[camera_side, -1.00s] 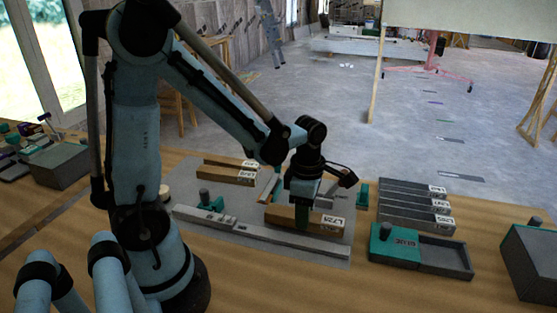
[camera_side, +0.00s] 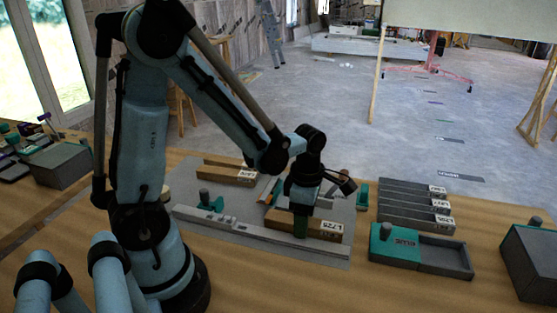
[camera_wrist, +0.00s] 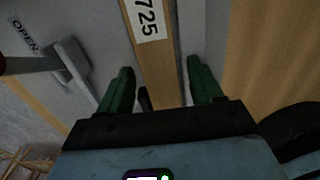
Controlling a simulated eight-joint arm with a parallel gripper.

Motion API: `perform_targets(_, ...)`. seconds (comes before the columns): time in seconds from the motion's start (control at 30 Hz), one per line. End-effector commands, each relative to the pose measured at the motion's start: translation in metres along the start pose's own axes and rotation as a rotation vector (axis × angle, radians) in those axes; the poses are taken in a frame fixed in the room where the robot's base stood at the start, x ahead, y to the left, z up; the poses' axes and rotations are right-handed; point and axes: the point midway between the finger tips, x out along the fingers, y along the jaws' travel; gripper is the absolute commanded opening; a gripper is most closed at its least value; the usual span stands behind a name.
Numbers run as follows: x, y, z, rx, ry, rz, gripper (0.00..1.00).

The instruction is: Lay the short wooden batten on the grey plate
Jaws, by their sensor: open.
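A light wooden batten (camera_side: 312,227) with a white label reading about L725 lies level at the right part of the grey plate (camera_side: 335,256), behind a long pale rail (camera_side: 262,238). In the wrist view the batten (camera_wrist: 157,72) runs between the two green fingers of my gripper (camera_wrist: 162,85), with a gap visible on each side. My gripper (camera_side: 300,226) is open and straddles the batten from above, fingers low beside it. The batten's underside is hidden, so its contact with the plate cannot be seen directly.
Two more wooden battens (camera_side: 226,175) lie at the back left of the plate. A clamp (camera_side: 206,203) with a dark knob stands behind the rail's left end. Labelled grey bars (camera_side: 413,204) and a green-and-grey tray (camera_side: 445,260) sit to the right.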

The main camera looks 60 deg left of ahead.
Motion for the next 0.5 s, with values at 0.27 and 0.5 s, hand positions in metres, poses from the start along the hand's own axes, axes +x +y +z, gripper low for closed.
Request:
perform_targets(0.27, -0.013, 0.000, 0.000, 0.000, 0.000, 0.000, 0.65)
perform_targets(0.5, -0.044, 0.000, 0.000, 0.000, 0.000, 0.000, 0.65)
